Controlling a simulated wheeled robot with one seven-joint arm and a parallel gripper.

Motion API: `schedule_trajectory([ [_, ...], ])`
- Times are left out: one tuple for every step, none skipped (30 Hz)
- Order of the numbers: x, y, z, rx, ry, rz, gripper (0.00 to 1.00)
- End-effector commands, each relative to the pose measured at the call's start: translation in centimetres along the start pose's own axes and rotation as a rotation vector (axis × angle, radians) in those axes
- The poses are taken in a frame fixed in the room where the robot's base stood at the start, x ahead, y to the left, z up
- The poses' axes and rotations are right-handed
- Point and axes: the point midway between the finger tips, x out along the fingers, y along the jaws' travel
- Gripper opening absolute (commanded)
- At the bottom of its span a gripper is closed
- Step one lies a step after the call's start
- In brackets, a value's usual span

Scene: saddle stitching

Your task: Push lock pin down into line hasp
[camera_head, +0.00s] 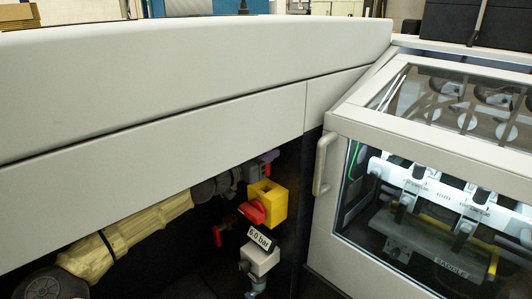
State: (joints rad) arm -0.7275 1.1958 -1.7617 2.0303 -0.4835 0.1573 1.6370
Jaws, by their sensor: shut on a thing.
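My arm reaches in from the lower left, under the long grey cover. My gripper (261,170) is at its end, small and partly in shadow, just above a yellow valve box (267,200). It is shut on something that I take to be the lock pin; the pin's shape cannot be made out. A red handle (252,212) sits on the front of the yellow box. The line hasp cannot be told apart from the box and handle, and I cannot tell whether the pin touches it.
A "6.0 bar" label (260,238) and a pale regulator (260,260) are below the box. A red lever (218,236) is to the left. The grey cover (150,125) overhangs my arm. A glazed machine door with a handle (325,163) stands close on the right.

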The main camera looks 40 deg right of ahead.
Motion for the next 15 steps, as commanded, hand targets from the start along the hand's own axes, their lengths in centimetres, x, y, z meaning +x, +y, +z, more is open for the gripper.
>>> schedule_trajectory([
  [-0.1,-0.1,0.8,-0.001,0.001,-0.002,0.00],
  [-0.1,-0.1,1.0,-0.002,0.001,-0.003,0.00],
  [-0.2,-0.1,1.4,-0.002,0.001,-0.004,0.00],
  [-0.2,-0.2,1.6,-0.002,0.001,-0.005,0.00],
  [-0.2,-0.2,1.8,-0.002,0.001,-0.005,0.00],
  [-0.2,-0.2,2.2,-0.001,0.001,-0.006,0.00],
  [-0.3,-0.2,2.4,-0.001,0.001,-0.006,0.00],
  [-0.3,-0.2,2.6,-0.001,0.001,-0.006,0.00],
  [-0.3,-0.2,2.9,-0.001,0.001,-0.006,0.00],
  [-0.3,-0.2,3.1,-0.002,0.001,-0.006,0.00],
  [-0.3,-0.2,3.2,-0.002,0.001,-0.006,0.00],
  [-0.3,-0.2,3.4,-0.002,0.002,-0.006,0.00],
  [-0.3,-0.2,3.5,-0.002,0.002,-0.005,0.00],
  [-0.2,-0.2,3.6,-0.002,0.002,-0.005,0.00],
  [-0.2,-0.1,3.6,-0.002,0.002,-0.004,0.00],
])
